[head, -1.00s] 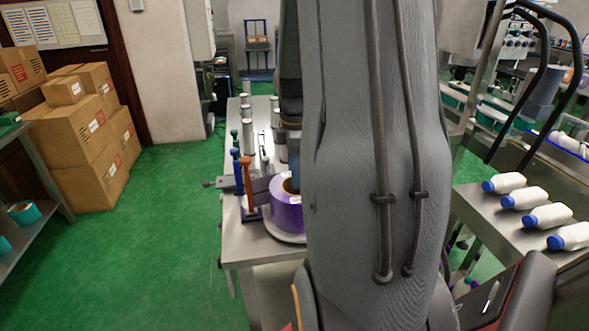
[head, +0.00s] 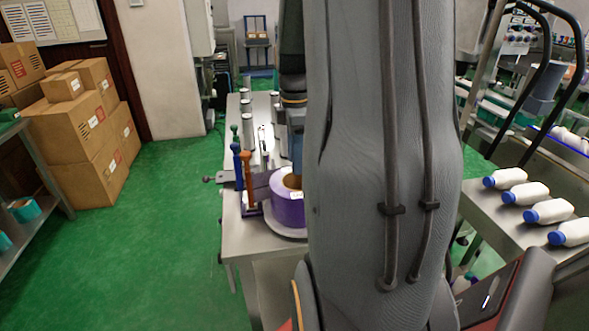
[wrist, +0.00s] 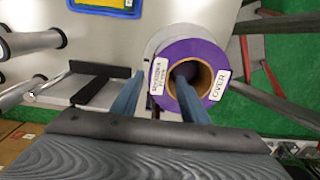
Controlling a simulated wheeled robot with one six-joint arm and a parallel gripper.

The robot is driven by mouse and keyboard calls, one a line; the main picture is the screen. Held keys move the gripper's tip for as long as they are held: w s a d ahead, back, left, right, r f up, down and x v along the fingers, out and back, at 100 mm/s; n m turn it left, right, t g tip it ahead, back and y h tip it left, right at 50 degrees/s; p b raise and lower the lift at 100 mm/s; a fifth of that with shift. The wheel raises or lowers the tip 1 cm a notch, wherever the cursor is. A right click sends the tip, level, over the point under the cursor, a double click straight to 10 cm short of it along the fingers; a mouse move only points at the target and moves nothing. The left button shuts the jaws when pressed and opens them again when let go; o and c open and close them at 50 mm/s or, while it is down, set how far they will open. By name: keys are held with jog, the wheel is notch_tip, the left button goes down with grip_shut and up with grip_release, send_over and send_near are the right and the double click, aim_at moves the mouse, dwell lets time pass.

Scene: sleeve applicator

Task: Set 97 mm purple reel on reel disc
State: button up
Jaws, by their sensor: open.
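The purple reel (head: 286,211) lies flat on the pale reel disc (head: 279,230) near the front end of the metal table, partly hidden behind my arm. In the wrist view, the reel (wrist: 205,52) shows its brown core and white labels, one reading OVER. A pale rim of the disc (wrist: 154,43) shows past its left edge. My gripper (wrist: 159,77) is open, with blue fingers. One fingertip overlaps the core opening and the other is outside the reel's left edge. I cannot tell whether either finger touches the reel.
Blue and orange upright handles (head: 248,180) stand close left of the reel. Several metal rollers (head: 247,122) stand farther back on the table. White bottles with blue caps (head: 524,195) lie on a bench at right. Green floor is clear at left.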

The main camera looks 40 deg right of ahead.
notch_tip(320, 180, up, 8)
jog(key=s+a+f+m, duration=0.2)
jog(key=a+f+m, duration=0.2)
jog(key=a, duration=0.5)
jog(key=s+a+f+m, duration=0.2)
jog(key=a+f, duration=0.3)
jog(key=a, duration=0.4)
jog(key=s+a+f+m, duration=0.3)
jog(key=a+f+m, duration=0.1)
jog(key=a, duration=0.5)
jog(key=shift+f+m+b, duration=0.4)
jog(key=shift+m, duration=0.4)
